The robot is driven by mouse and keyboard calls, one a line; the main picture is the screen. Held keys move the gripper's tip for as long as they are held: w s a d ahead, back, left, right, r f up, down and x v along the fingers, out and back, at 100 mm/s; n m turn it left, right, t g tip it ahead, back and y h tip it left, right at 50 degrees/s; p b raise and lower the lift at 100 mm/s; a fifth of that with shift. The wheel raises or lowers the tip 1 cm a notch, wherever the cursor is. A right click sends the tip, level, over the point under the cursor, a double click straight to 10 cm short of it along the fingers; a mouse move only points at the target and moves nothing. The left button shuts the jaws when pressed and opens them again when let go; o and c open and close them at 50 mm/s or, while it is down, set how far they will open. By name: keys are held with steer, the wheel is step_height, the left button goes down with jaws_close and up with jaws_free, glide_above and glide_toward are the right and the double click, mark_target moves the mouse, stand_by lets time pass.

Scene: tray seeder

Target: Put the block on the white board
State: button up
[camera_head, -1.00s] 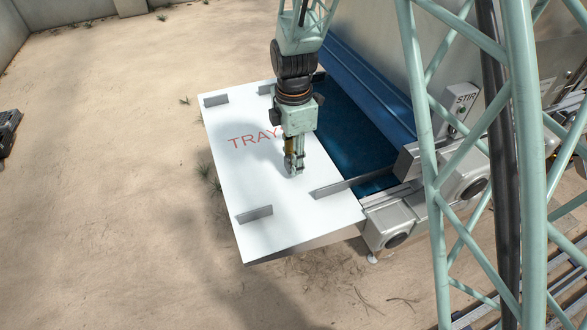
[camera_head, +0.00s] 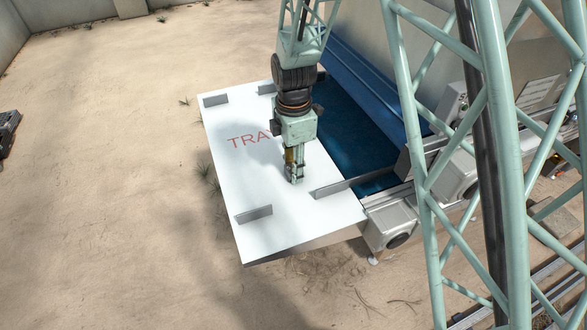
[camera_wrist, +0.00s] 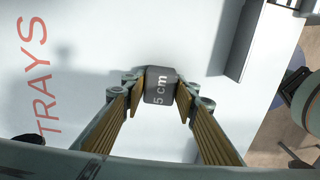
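The white board (camera_head: 285,220) carries the red word TRAYS and several grey upright strips. It fills much of the wrist view (camera_wrist: 90,45). My gripper (camera_head: 294,179) points down over the board's middle, right of the lettering. In the wrist view my gripper (camera_wrist: 161,92) has its fingertips against both sides of a dark grey block (camera_wrist: 160,86) marked "5 cm". The fingers are shut on it. In the head view the block is mostly hidden by the fingers, and I cannot tell whether its underside touches the board.
A grey upright strip (camera_head: 254,214) stands near the board's front left, and another (camera_head: 330,189) stands close to the gripper on its right. A blue belt (camera_head: 345,130) lies beyond the board's right edge. The board's front part is clear. Sandy ground surrounds it.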

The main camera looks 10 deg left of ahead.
steer(key=o, duration=0.4)
steer(key=shift+c, duration=0.2)
steer(key=shift+r, duration=0.2)
step_height(320, 180, up, 12)
steer(key=p, duration=0.3)
steer(key=shift+r, duration=0.1)
stand_by(1.0)
